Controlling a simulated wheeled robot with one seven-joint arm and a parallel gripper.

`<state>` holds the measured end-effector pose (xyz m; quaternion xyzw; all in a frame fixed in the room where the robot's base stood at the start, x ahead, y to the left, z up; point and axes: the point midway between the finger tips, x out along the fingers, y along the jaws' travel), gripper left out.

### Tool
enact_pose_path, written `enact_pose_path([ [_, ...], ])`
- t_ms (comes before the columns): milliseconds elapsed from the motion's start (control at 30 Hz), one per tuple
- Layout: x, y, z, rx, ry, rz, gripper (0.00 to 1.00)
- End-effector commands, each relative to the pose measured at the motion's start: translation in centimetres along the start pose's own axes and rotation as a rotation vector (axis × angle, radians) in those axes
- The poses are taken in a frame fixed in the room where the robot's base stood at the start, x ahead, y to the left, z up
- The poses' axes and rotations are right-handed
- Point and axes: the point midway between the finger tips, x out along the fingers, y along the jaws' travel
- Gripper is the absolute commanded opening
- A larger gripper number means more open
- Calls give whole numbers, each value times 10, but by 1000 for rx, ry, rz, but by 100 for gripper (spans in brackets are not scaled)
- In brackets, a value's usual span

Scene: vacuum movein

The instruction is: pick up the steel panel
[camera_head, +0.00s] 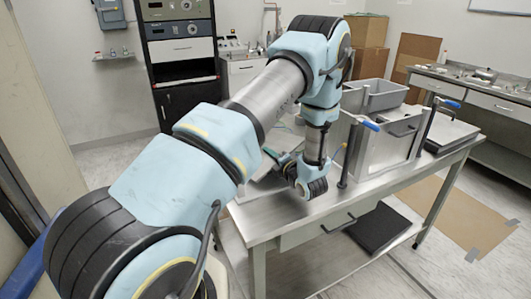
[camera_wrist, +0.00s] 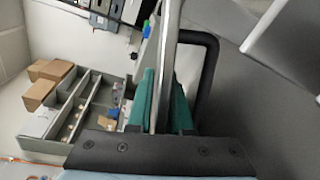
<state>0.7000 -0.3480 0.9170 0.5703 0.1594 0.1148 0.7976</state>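The steel panel (camera_wrist: 166,65) shows nearly edge-on in the wrist view, as a thin bright strip running down between the green finger pads. A black bar handle (camera_wrist: 212,70) stands out on its right side. My gripper (camera_wrist: 163,105) has a pad on each side of the strip, with no clear gap, and looks shut on it. In the head view my gripper (camera_head: 290,172) is low over the left part of the steel table (camera_head: 300,213). A pale flat piece (camera_head: 262,184) shows beside it, partly hidden by my arm; I cannot tell if it is the panel.
Blue-handled clamps (camera_head: 345,160) stand close by. The table's front strip is clear.

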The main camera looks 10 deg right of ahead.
Motion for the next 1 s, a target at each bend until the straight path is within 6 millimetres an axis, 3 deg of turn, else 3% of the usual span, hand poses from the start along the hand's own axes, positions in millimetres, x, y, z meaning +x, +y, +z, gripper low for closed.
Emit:
enact_pose_path([
  [133, 0, 0, 0, 0, 0, 0, 0],
  [1000, -1, 0, 0, 0, -1, -1, 0],
])
